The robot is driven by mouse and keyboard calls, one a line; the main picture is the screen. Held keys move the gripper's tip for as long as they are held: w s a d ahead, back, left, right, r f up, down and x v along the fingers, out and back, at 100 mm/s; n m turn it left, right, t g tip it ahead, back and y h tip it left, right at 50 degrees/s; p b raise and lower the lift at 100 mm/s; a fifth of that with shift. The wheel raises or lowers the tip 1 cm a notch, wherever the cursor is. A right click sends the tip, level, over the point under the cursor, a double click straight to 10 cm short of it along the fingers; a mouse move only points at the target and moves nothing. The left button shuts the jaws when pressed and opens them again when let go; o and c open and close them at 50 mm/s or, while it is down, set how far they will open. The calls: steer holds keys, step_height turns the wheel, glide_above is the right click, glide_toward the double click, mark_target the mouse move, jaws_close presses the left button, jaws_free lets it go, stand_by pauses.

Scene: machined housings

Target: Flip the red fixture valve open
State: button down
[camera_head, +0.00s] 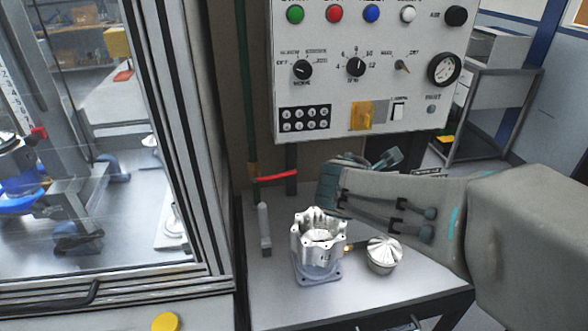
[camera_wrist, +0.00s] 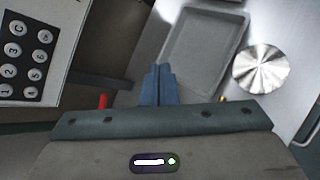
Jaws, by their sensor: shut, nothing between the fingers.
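The red valve lever (camera_head: 276,176) shows in the head view on a green vertical pipe (camera_head: 249,110) below the control panel. It lies roughly level, across the pipe and pointing right. A small red piece, probably the lever's end, shows in the wrist view (camera_wrist: 103,101), left of my fingers and partly cut off by my gripper body. My gripper (camera_wrist: 160,69) has its fingers together and empty. In the head view its hand is to the right of the lever, apart from it in the picture, and the fingertips are hidden.
A control panel (camera_head: 375,60) hangs above. On the bench (camera_head: 290,305) stand a machined housing (camera_head: 318,262) and a round metal part (camera_head: 384,257). The wrist view shows a grey tray (camera_wrist: 207,50). A glazed machine enclosure (camera_head: 190,130) borders the left.

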mark_target(276, 176)
steer(key=w+a+f+n+t+y+b, duration=0.1)
steer(key=a+n+y, duration=0.3)
steer(key=a+n, duration=0.7)
steer(key=f+n+t, duration=0.1)
steer(key=n, duration=0.2)
steer(key=shift+w+a+n+y+b, duration=0.15)
steer(key=shift+w+n+y+b, duration=0.15)
steer(key=shift+n+b, duration=0.1)
steer(key=shift+f, duration=0.1)
steer(key=d+b+x, duration=0.1)
steer(key=b+x, duration=0.2)
steer(key=x, duration=0.6)
steer(key=shift+w+a+f, duration=0.25)
steer(key=shift+w+a, duration=0.1)
steer(key=shift+a, duration=0.15)
steer(key=shift+r, duration=0.15)
